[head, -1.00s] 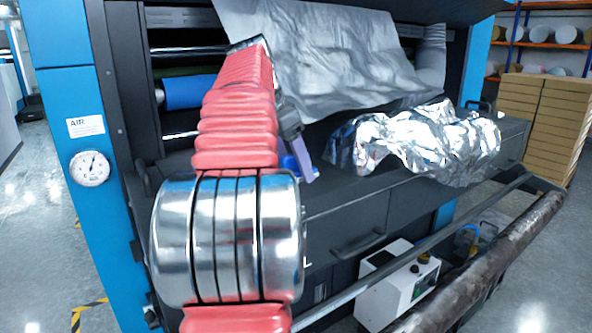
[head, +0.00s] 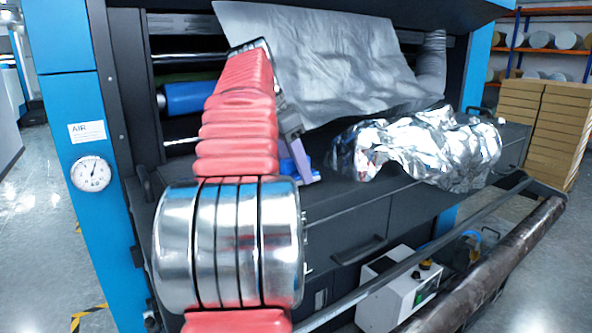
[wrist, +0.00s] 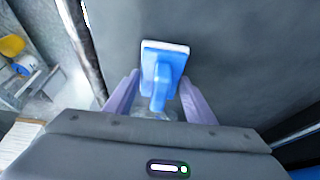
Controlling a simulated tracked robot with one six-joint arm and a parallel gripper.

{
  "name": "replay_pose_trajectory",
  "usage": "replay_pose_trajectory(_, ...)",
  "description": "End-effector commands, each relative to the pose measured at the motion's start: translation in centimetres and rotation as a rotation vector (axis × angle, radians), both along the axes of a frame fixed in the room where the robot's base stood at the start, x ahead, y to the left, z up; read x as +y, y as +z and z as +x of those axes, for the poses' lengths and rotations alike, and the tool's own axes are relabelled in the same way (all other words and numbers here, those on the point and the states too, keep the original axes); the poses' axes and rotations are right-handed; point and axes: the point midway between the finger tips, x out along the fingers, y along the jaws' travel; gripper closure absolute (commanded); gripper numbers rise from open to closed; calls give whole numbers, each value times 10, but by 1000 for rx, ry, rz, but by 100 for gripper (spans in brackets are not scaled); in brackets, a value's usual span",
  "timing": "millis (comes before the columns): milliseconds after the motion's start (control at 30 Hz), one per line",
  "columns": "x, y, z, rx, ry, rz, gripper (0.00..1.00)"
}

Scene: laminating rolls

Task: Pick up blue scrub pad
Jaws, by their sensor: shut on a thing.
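The blue scrub pad (wrist: 165,58) has a flat blue head with a white edge and a blue handle. In the wrist view its handle lies between the two purple fingers of my gripper (wrist: 160,98), which is shut on it. In the head view my gripper (head: 298,165) is at the dark machine shelf, and a little of the blue pad (head: 313,174) shows beside the purple finger. The rest of the pad is hidden behind my gripper and arm there. I cannot tell whether the pad touches the shelf.
Crumpled silver foil (head: 425,148) lies on the shelf to the right of my gripper. A grey sheet (head: 320,55) hangs behind. A blue roller (head: 188,97) is at the left. A long dark roll (head: 490,262) runs along the front right.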

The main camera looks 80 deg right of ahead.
Motion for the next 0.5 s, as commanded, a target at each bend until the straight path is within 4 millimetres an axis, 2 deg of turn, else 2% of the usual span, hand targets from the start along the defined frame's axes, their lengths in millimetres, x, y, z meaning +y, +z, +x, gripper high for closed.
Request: replay_pose_trajectory(500, 3, 29, 3, 0, 1, 0, 74)
